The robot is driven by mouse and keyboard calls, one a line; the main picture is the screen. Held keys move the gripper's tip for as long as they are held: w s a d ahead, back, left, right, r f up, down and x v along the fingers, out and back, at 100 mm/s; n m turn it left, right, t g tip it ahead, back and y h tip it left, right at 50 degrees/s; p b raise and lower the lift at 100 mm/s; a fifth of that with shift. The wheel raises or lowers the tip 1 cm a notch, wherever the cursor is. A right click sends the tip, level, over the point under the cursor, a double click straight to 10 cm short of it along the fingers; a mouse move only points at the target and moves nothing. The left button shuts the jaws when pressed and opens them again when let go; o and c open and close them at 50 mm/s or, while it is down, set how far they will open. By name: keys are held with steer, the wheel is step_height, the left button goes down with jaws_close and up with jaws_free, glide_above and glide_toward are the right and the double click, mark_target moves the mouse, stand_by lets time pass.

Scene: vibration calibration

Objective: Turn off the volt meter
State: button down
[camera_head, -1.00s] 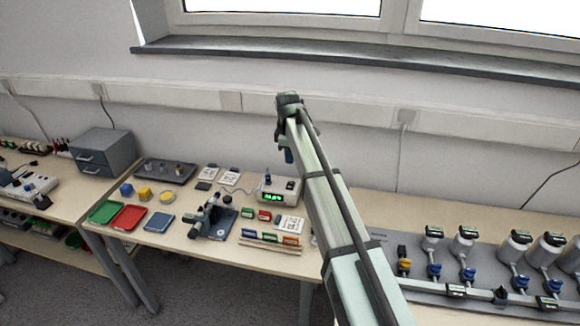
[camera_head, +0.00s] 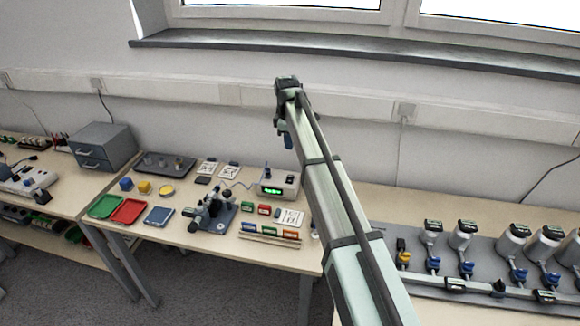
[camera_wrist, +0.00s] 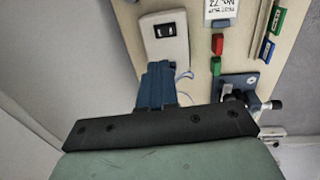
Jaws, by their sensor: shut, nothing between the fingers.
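The volt meter (camera_head: 291,180) is a pale box with a lit green display, near the back right of the middle table in the head view. The digits are too small to read. In the wrist view its pale casing (camera_wrist: 152,54) shows a black panel with two small light marks, just beyond the fingertips. My gripper (camera_head: 287,142) is above and behind the volt meter in the head view, apart from it. Its blue fingers (camera_wrist: 158,70) are together and empty in the wrist view.
Red and green blocks (camera_head: 263,209) and a printed card (camera_head: 291,217) lie in front of the volt meter. A microscope-like device (camera_head: 214,212) stands to the left. A wall (camera_wrist: 60,70) is close on the wrist view's left. A grey rig (camera_head: 480,278) fills the right table.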

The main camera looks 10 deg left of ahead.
mark_target(290, 180)
steer(key=f, duration=0.4)
steer(key=w+f, duration=0.1)
steer(key=f, duration=0.9)
steer(key=shift+w, duration=0.35)
steer(key=shift+w+f, duration=0.1)
steer(key=shift+f, duration=0.15)
steer(key=shift+s, duration=0.95)
steer(key=shift+r, duration=0.1)
